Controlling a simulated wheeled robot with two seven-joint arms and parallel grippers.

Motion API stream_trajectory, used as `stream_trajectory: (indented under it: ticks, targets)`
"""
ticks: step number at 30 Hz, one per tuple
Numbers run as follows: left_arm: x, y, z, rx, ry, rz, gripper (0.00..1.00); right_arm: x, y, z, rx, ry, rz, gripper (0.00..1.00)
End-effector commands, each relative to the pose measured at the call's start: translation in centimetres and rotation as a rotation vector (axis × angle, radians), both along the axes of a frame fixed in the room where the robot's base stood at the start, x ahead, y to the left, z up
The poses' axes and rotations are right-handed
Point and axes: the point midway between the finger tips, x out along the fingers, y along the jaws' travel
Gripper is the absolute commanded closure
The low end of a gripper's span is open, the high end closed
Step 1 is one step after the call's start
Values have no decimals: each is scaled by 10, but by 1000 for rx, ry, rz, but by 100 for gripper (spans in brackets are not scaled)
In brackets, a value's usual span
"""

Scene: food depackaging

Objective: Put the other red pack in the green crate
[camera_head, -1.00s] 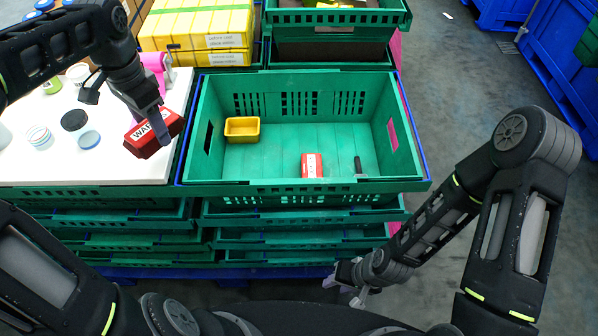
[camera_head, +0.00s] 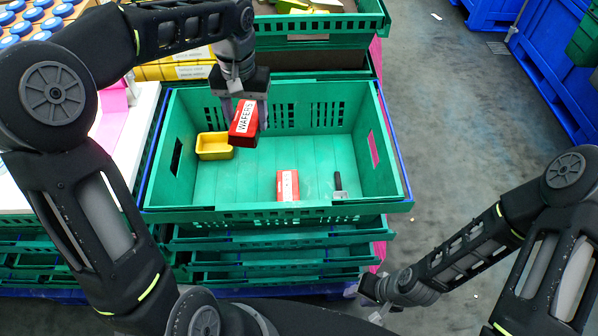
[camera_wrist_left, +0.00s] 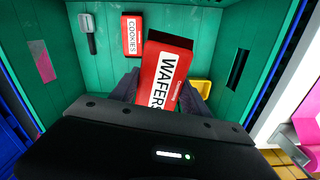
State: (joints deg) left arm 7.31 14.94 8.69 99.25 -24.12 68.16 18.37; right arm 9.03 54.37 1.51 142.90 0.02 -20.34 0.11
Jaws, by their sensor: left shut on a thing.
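A red pack labelled WAFERS (camera_head: 243,122) is held in my left gripper (camera_head: 246,108), above the inside of the green crate (camera_head: 160,150). In the left wrist view the wafers pack (camera_wrist_left: 168,75) sits between the fingers. A second red pack, labelled COOKIES (camera_wrist_left: 132,36), lies on the crate floor; it also shows in the head view (camera_head: 287,185). My right gripper (camera_head: 368,303) is low in front of the crate stack, small and partly hidden, so its jaws cannot be made out.
A yellow tub (camera_head: 214,146) sits at the crate's left side, close to the held pack. A dark-handled tool (camera_head: 339,186) lies on the floor at the right. The crate's middle and right floor are mostly clear. A white table (camera_head: 140,105) stands to the left.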

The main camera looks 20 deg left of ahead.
Motion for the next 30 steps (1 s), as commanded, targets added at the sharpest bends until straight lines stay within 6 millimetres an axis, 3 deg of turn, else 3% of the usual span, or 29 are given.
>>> stream_trajectory:
  ticks: [5, 12, 15, 19, 30]
  targets:
    - [-29, 31, -23, 0, -2, 88, 95, 0, 1, -37, 2, -2, 2, 64]
    - [-60, 55, -90, 0, 1, 173, 95, 1, 1, -86, 1, -5, 4, 64]
    - [-67, 59, -111, 0, 1, 189, 95, 1, 1, -98, 1, -6, 4, 64]
    - [-72, 61, -122, 1, 0, 199, 95, 1, 1, -103, 1, -7, 4, 64]
    - [-72, 61, -123, 1, 0, 201, 95, 1, 0, -101, 1, -7, 4, 64]
